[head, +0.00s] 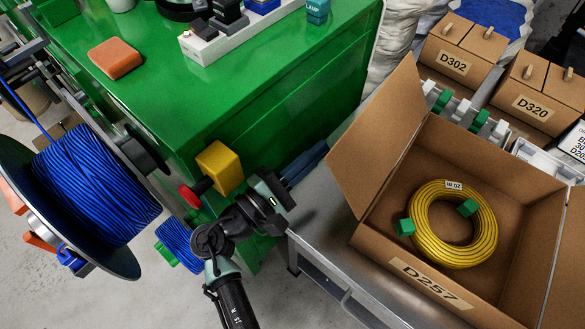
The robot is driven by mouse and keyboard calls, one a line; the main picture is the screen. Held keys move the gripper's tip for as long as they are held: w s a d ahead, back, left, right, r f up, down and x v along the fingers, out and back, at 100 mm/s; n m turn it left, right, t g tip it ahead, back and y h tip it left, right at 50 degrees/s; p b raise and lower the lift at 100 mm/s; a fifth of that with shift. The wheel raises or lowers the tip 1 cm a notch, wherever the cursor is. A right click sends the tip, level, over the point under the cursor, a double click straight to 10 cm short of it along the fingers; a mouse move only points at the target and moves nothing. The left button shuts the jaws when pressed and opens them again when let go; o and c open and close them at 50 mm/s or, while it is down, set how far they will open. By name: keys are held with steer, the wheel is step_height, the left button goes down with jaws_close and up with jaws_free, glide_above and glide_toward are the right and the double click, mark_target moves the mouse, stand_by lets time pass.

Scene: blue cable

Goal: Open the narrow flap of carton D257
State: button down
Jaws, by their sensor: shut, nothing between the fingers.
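Carton D257 (430,290) stands at the right on a grey metal bench, its label on the near face. Its top is open and I see inside. A tall flap (383,135) stands up along its left side, leaning outward. Another flap (567,265) shows at the right edge, cut off by the picture. Which flap is the narrow one I cannot tell. A yellow cable coil (421,233) with green clips lies inside. My gripper (318,152) is shut and empty, left of the carton and apart from its left flap, beside the green cabinet.
The green cabinet (300,60) fills the upper left, with a yellow and red fixture (218,168) on its side. A large blue cable reel (95,185) stands at the left. Cartons D302 (455,50) and D320 (540,95) stand behind D257. The grey bench (318,235) has bare room left of it.

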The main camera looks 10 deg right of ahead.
mark_target(346, 152)
steer(key=shift+s+d+r+p, duration=0.3)
steer(key=shift+s+d+r, duration=0.25)
steer(key=shift+d, duration=0.2)
steer(key=shift+s+d+r+p, duration=0.3)
steer(key=shift+s+d+r, duration=0.1)
steer(key=shift+d+r, duration=0.3)
steer(key=r+m, duration=0.1)
steer(key=s+d+r+m+p, duration=0.1)
steer(key=m, duration=0.1)
steer(key=shift+s+g, duration=0.1)
steer(key=shift+g, duration=0.3)
steer(key=shift+f, duration=0.1)
